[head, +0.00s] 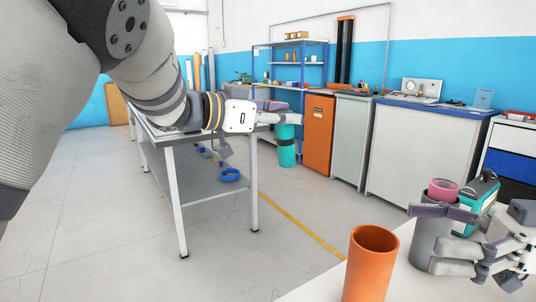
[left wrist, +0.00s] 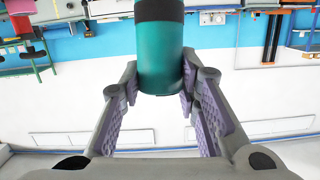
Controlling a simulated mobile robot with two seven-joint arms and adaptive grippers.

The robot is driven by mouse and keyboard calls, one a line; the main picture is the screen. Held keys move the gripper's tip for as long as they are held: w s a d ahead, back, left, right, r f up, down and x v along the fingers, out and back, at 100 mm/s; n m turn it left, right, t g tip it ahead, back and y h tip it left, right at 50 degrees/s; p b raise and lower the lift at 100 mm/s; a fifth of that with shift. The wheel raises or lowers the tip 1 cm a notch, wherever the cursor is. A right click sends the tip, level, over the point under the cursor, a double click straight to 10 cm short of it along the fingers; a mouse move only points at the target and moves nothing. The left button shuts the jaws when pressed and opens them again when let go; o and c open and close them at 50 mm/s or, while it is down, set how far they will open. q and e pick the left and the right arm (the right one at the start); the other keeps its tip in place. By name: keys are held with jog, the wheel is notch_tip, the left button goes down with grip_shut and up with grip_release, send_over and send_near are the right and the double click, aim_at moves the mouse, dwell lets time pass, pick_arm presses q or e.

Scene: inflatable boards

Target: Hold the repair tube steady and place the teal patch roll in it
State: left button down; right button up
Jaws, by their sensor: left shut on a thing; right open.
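The teal patch roll (head: 287,152) hangs upright below my left gripper (head: 283,112), past the grey bench. In the left wrist view the roll (left wrist: 161,55) is teal with a dark band, and my left gripper (left wrist: 160,85) is shut on it. A dark grey tube (head: 428,238) stands on the white table at right with a pink roll (head: 443,189) in its top. My right gripper (head: 438,238) is open, its fingers around or beside this tube; contact is unclear. An orange open tube (head: 368,272) stands upright to its left. I cannot tell which tube is the repair tube.
A teal and black case (head: 479,203) stands behind the grey tube on the white table (head: 408,285). The grey bench (head: 180,137) with a blue ring (head: 230,175) on its shelf is at left. Open floor lies between. Shelves and cabinets line the back wall.

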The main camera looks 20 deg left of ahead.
pick_arm(q)
jog(key=s+d+r+m+g+h, duration=0.8)
jog(key=s+d+r+m+g, duration=0.45)
jog(key=g, duration=0.35)
pick_arm(e)
send_near(368, 272)
jog(key=w+a+f, duration=0.2)
jog(key=shift+w+a, duration=0.1)
jog(key=shift+w, duration=0.25)
jog(key=a, duration=0.4)
jog(key=s+a, duration=0.1)
jog(key=a, duration=0.1)
jog(key=shift+a+f, duration=0.15)
jog(key=shift+f, duration=0.2)
pick_arm(q)
jog(key=shift+s+d+f+m+g+h, duration=0.15)
jog(key=shift+s+d+f+m+g, duration=0.2)
jog(key=shift+s+d+g, duration=0.45)
jog(key=shift+s+d+f+m+g+h, duration=0.15)
jog(key=shift+s+d+f+g, duration=0.4)
jog(key=shift+s, duration=0.35)
pick_arm(e)
jog(key=shift+s+a, duration=0.1)
jog(key=shift+a, duration=0.45)
pick_arm(q)
jog(key=shift+r, duration=0.1)
pick_arm(e)
jog(key=shift+c, duration=0.3)
